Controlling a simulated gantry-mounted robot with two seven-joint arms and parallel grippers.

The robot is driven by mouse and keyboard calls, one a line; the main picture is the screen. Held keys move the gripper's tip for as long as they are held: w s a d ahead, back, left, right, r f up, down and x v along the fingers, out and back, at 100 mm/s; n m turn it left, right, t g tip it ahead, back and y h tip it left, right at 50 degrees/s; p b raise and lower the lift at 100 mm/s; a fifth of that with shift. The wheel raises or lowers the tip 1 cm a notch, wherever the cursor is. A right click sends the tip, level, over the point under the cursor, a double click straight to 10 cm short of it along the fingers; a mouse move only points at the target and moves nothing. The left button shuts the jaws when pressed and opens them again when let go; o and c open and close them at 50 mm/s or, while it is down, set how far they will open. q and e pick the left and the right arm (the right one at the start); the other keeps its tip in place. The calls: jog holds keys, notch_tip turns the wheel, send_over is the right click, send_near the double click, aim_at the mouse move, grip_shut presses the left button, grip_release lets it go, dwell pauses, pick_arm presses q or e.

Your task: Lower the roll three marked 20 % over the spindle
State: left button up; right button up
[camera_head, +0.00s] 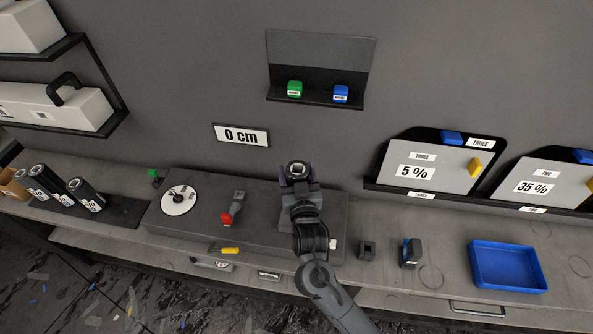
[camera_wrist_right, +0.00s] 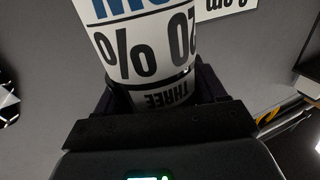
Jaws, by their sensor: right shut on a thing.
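My right gripper (camera_head: 297,176) is shut on the roll three marked 20 % and holds it above the right part of the grey bench unit (camera_head: 260,232). In the head view only the roll's round top end (camera_head: 299,167) shows between the fingers. In the right wrist view the roll's white label (camera_wrist_right: 145,50) reads 20 % and THREE upside down, with the fingers on both sides. My left gripper is not in view.
A 0 cm sign (camera_head: 241,135) hangs behind. A white disc (camera_head: 179,201) and a red-handled part (camera_head: 231,210) are on the unit, left of my arm. Several black rolls (camera_head: 85,194) stand far left. A blue tray (camera_head: 508,267) lies right, below the 5 % panel (camera_head: 430,178).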

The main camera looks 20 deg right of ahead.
jog(key=shift+f+b, duration=0.85)
jog(key=shift+f, duration=1)
jog(key=shift+f+b, duration=0.8)
jog(key=shift+f, duration=0.8)
jog(key=shift+f, duration=0.25)
jog(key=o, duration=1.4)
jog(key=shift+c, duration=0.2)
